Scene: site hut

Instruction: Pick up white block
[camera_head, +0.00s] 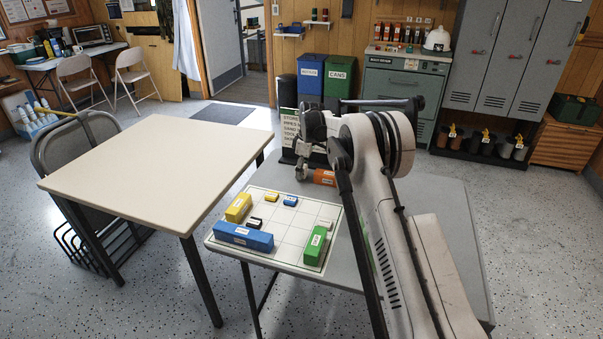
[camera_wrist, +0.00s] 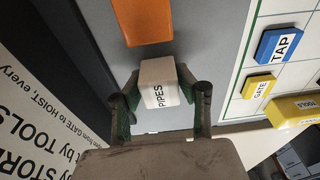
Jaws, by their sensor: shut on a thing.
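A white block (camera_wrist: 158,82) labelled PIPES sits between the fingers of my gripper (camera_wrist: 160,90) in the wrist view. The gripper is shut on it, one finger on each side. In the head view my gripper (camera_head: 301,172) is low over the grey table (camera_head: 440,210), just beyond the white gridded board (camera_head: 283,226). The held block cannot be made out there. In the wrist view the block shows against the grey table top; whether it touches the table is unclear.
An orange block (camera_head: 324,178) lies close to my gripper, also in the wrist view (camera_wrist: 143,20). The board holds yellow (camera_head: 238,208), blue (camera_head: 243,237) and green (camera_head: 315,245) long blocks and several small ones. A sign (camera_wrist: 35,125) stands beside the gripper. A bare beige table (camera_head: 150,170) is left.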

